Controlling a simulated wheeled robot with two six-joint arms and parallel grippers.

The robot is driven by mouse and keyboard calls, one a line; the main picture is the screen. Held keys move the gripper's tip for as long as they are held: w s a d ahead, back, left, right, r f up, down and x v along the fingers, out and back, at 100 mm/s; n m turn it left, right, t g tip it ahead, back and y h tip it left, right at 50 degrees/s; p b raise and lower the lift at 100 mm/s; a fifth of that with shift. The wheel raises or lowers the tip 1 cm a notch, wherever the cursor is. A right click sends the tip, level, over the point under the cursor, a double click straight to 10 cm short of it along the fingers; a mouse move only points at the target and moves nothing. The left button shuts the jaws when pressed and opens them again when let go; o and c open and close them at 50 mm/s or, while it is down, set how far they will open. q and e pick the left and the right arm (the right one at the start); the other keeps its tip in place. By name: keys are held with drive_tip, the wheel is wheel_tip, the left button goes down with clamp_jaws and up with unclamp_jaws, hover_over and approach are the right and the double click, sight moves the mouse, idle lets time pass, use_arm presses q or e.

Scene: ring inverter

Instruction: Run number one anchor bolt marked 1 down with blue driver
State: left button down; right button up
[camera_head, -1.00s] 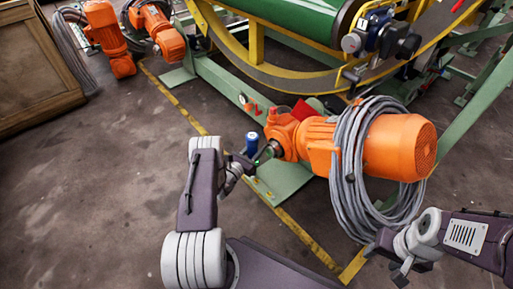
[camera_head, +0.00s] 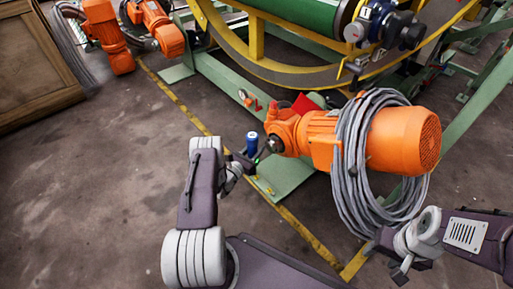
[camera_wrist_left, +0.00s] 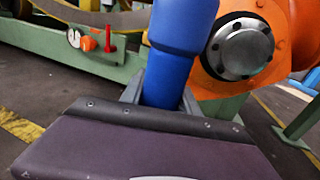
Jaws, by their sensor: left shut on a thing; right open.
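The blue driver (camera_head: 252,138) stands roughly upright in my left gripper (camera_head: 246,160), which is shut on it. In the left wrist view the driver (camera_wrist_left: 180,45) rises between the jaws, and its lower end is hidden behind my gripper. The gripper is above the near end of a green foot plate (camera_head: 285,183), left of the orange motor's shaft. Small yellow spots (camera_head: 263,185) show on that plate; I cannot read any mark 1 or tell which is the anchor bolt. My right gripper (camera_head: 400,272) is open and empty at the lower right.
The orange gear motor (camera_head: 400,140), with a grey cable coil (camera_head: 350,165) around it, stands close right of the driver. Its round shaft end (camera_wrist_left: 240,48) is near the driver. A green frame beam (camera_head: 225,82) runs behind.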

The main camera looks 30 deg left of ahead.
use_arm(q)
drive_tip(key=shift+f+b, duration=0.55)
drive_tip(key=shift+f, duration=0.45)
idle(1.9)
drive_tip(key=shift+r+p, duration=2.4)
drive_tip(key=shift+r, duration=0.35)
